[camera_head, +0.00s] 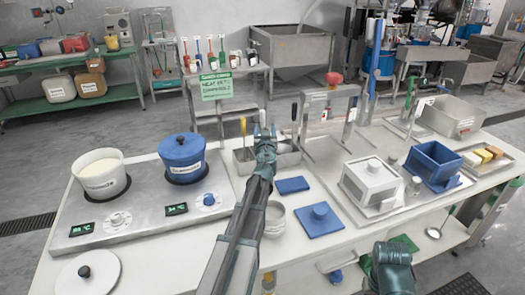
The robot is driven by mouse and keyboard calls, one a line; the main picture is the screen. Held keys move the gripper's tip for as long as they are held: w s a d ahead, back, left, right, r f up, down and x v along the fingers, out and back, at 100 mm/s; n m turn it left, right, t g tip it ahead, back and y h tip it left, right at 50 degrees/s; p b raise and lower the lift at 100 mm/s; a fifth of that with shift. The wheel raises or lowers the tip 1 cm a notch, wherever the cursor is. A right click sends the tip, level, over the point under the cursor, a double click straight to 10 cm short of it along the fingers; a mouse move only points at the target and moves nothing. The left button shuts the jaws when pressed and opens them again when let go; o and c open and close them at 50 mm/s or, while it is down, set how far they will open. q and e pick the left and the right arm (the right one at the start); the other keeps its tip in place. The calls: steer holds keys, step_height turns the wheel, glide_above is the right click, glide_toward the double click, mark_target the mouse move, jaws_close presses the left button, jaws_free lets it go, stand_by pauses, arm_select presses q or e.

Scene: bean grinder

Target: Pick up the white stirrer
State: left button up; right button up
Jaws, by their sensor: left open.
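My left arm reaches up the middle to a metal utensil tray (288,160) at the far side of the table. My left gripper (265,132) is open at the tray and covers part of it. A yellow-handled utensil (243,127) stands left of the gripper, and a dark-handled utensil (294,112) stands right of it. I cannot pick out the white stirrer for certain; the gripper may hide it. Only a teal part of my right arm shows at the bottom right; its gripper is out of view.
A white pot (102,183) and a blue pot (184,163) stand on the steel hotplate at left. A white box (371,183) and blue box (434,164) stand at right.

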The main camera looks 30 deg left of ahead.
arm_select(q)
steer(key=shift+x, duration=0.9)
steer(key=shift+w, duration=0.1)
steer(key=x, duration=0.5)
steer(key=shift+a+r, duration=0.2)
steer(key=shift+a, duration=0.1)
jaws_close()
